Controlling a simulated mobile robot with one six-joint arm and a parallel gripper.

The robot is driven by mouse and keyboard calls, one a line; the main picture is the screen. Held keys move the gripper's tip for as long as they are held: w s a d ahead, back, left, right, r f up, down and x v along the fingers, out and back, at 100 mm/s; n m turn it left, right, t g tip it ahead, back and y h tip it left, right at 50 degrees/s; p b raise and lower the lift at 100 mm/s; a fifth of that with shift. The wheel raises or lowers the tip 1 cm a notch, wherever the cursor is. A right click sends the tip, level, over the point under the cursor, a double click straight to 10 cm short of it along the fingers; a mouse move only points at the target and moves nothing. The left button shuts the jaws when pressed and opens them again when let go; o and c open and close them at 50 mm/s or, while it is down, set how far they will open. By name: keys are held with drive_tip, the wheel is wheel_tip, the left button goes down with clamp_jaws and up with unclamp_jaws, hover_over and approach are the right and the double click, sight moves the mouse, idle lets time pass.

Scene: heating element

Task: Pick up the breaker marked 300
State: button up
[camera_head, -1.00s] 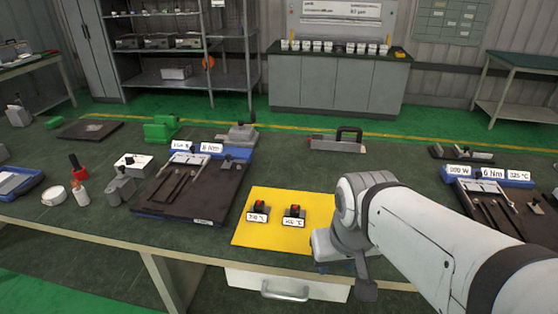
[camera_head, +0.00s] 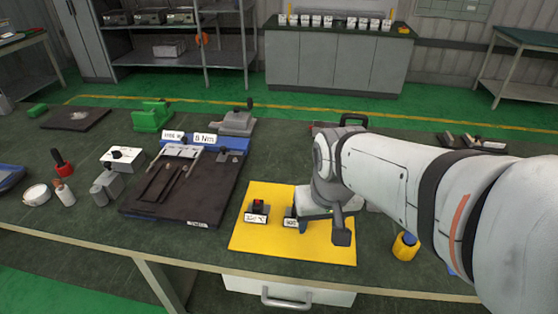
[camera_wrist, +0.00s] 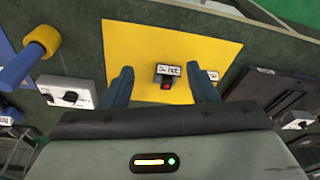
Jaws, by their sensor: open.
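Two small dark breakers with red tops and white labels sit on a yellow mat (camera_head: 302,249), which also shows in the wrist view (camera_wrist: 130,42). The left breaker (camera_head: 256,211) is fully visible in the head view. The right breaker (camera_head: 290,216) is partly hidden by my gripper (camera_head: 318,212); its label seems to begin with 3, but I cannot read it surely. In the wrist view my gripper (camera_wrist: 162,74) is open. The right breaker (camera_wrist: 166,74) appears between its fingers, apart from both. The other breaker (camera_wrist: 211,75) lies just outside the right finger.
A dark tray (camera_head: 190,195) with labels stands left of the mat. A yellow-and-blue tool (camera_head: 405,246) stands right of it, under my arm.

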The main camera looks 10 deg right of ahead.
drive_tip(key=w+f+m+p, duration=0.1)
drive_tip(key=w+f, duration=0.2)
drive_tip(key=w, duration=0.3)
drive_tip(key=w+f+m+g+p, duration=0.1)
drive_tip(key=w+f+p, duration=0.1)
drive_tip(key=w, duration=0.3)
drive_tip(key=w+f+m+g+p, duration=0.1)
drive_tip(key=w+f+p, duration=0.1)
drive_tip(key=w+f, duration=0.2)
drive_tip(key=shift+w+d, duration=0.1)
drive_tip(key=shift+w, duration=1.25)
drive_tip(key=shift+w+a+f+p, duration=0.15)
drive_tip(key=shift+f+p, duration=0.35)
drive_tip(key=shift+f, duration=1.6)
drive_tip(key=shift+w+a+f+p, duration=0.15)
drive_tip(key=shift+f+p, duration=0.35)
drive_tip(key=shift+f, duration=1.55)
drive_tip(key=shift+d, duration=0.1)
drive_tip(key=shift+c, duration=0.4)
drive_tip(key=c, duration=1)
